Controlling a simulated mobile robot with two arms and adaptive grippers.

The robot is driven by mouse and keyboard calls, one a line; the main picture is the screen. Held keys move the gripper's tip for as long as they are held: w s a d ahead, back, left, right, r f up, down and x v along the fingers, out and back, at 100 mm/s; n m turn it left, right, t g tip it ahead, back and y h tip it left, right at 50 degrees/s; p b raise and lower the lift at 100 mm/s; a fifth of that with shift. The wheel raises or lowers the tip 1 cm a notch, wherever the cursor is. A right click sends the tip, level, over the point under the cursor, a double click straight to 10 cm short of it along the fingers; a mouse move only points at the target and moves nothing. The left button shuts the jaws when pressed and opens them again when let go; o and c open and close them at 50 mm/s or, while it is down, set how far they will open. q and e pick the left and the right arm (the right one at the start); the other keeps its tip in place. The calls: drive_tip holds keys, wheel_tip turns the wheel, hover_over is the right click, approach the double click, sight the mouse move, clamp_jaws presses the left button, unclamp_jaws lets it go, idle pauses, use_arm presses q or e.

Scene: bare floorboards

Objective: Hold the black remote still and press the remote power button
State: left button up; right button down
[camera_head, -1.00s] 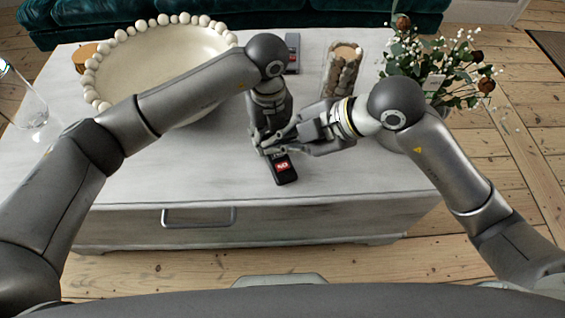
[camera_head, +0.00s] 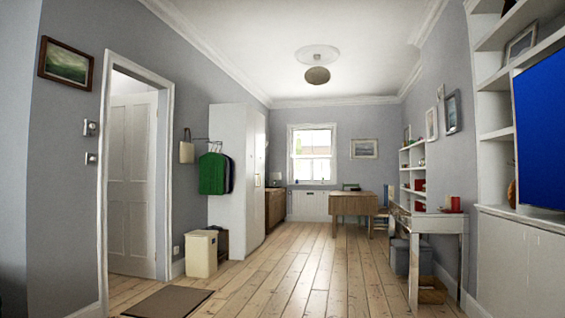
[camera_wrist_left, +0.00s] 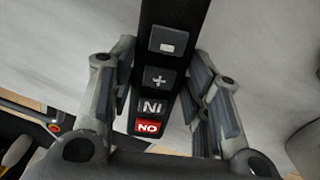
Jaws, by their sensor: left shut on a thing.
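The black remote (camera_wrist_left: 160,75) shows in the left wrist view, running from the top edge down between the fingers of my left gripper (camera_wrist_left: 160,57). The fingers lie along both its sides, shut on it. No finger covers the red button. My right gripper cannot be made out in either current view. The head view shows neither the remote nor my grippers.
The head view looks across a room with bare floorboards (camera_head: 300,270). A bright blue screen (camera_head: 540,135) stands at the right in white shelving (camera_head: 500,160). A white desk (camera_head: 438,222), a wooden table (camera_head: 353,205), a cream bin (camera_head: 201,253) and a doormat (camera_head: 168,302) also show.

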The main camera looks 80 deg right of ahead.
idle(0.3)
use_arm(q)
drive_tip(key=o, duration=1.1)
drive_tip(key=shift+o, duration=0.2)
drive_tip(key=shift+r, duration=0.15)
wheel_tip(320, 180, up, 12)
